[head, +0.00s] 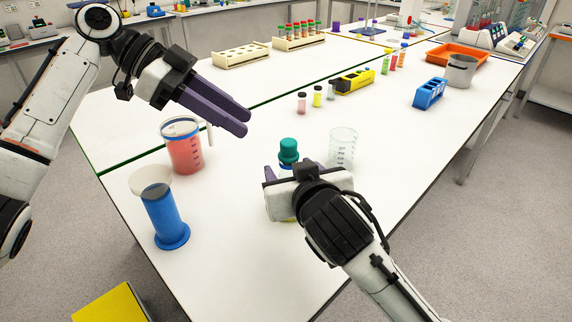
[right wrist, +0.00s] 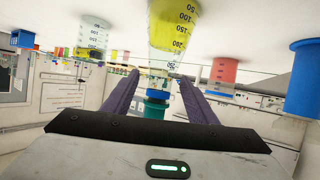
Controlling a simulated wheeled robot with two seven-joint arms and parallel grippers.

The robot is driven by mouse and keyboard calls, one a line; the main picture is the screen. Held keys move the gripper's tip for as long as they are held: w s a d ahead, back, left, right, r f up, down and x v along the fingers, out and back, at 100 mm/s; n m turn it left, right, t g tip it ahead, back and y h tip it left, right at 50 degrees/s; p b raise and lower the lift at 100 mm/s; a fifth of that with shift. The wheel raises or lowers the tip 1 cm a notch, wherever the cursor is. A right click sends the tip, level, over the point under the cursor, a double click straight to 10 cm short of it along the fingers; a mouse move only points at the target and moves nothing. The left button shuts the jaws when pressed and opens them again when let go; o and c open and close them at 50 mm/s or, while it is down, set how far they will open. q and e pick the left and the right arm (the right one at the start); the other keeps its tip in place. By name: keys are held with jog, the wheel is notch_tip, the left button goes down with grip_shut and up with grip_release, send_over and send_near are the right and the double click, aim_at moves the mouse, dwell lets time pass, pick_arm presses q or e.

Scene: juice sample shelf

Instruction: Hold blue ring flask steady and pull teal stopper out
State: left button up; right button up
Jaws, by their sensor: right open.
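The flask (right wrist: 172,38) holds yellow liquid and has a blue ring (right wrist: 158,94) at its neck, under a teal stopper (right wrist: 154,111). The right wrist view shows it upside down. In the head view the teal stopper (head: 288,148) shows above my right gripper, which hides most of the flask. My right gripper (right wrist: 157,75) is open, with one purple finger on each side of the neck and gaps visible. My left gripper (head: 244,123) is in the air left of the stopper and above it in the picture. Its purple fingers look close together, and whether they touch is unclear.
A beaker of red liquid (head: 185,152) and a blue cylinder (head: 164,215) stand to the left. An empty glass beaker (head: 342,148) stands close behind the flask, to its right. The table's right front is clear.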

aim_at(280, 157)
jog(key=x, duration=0.5)
grip_shut()
pick_arm(q)
jog(key=shift+o, duration=0.6)
notch_tip(280, 157, down, 3)
jog(key=s+a+n+t+h, duration=0.1)
jog(key=a+h, duration=0.2)
jog(key=x, duration=1.2)
